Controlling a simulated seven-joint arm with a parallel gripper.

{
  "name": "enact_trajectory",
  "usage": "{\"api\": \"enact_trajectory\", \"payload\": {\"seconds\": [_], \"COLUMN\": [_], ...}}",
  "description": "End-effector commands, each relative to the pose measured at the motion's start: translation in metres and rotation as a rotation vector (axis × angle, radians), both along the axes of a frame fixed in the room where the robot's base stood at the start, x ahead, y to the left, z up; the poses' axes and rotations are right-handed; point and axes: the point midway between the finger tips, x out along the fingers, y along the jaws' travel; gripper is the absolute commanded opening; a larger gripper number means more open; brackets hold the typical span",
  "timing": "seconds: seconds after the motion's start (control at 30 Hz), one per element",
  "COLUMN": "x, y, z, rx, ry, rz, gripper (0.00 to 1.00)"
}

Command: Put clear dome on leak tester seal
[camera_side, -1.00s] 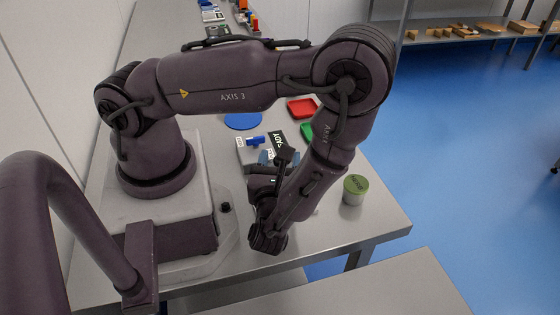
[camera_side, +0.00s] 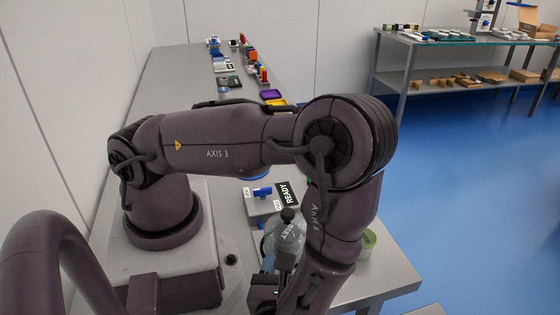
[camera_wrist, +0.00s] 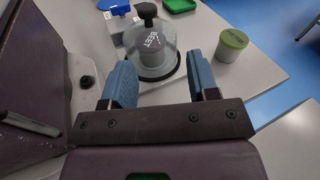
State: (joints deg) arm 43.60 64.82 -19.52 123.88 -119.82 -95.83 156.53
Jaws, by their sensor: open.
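The clear dome (camera_wrist: 152,58) has a black knob on top and a dark ring around its base. It stands upright, just beyond my fingertips in the wrist view, with lettering showing on or through it. The side view also shows the dome (camera_side: 283,238), partly hidden by my wrist. My gripper (camera_wrist: 160,72) is open, its two blue fingers apart with nothing between them. The leak tester appears to be the grey unit (camera_side: 256,206) with a blue handle and a READY sign, beside the dome. I cannot make out a separate seal, or whether the dome rests on one.
A green-lidded tub (camera_wrist: 232,44) stands right of the dome, near the table edge. A green tray (camera_wrist: 180,4) and a blue disc (camera_wrist: 112,5) lie farther back. The metal table (camera_wrist: 265,72) is bare right of the tub. Small parts line the far bench.

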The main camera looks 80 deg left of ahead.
Motion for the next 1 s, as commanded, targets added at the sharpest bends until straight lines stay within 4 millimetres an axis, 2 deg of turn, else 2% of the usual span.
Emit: {"api": "enact_trajectory", "payload": {"seconds": [0.17, 0.2, 0.27, 0.3, 0.4, 0.5, 0.63, 0.73, 0.83, 1.0], "x": [0.077, 0.097, 0.124, 0.140, 0.170, 0.183, 0.176, 0.154, 0.122, 0.062], "y": [-0.021, -0.029, -0.040, -0.047, -0.060, -0.065, -0.056, -0.038, -0.011, 0.045], "z": [0.009, 0.016, 0.033, 0.046, 0.087, 0.134, 0.190, 0.223, 0.245, 0.259], "rx": [-0.614, -0.777, -1.013, -1.162, -1.508, -1.797, -2.064, -2.165, -2.174, -2.038], "ry": [-0.376, -0.465, -0.582, -0.646, -0.759, -0.803, -0.781, -0.750, -0.752, -0.881], "rz": [0.001, 0.006, 0.019, 0.032, 0.076, 0.139, 0.264, 0.400, 0.569, 0.865], "gripper": [0.54, 0.54, 0.54, 0.54, 0.54, 0.54, 0.54, 0.54, 0.54, 0.54]}}
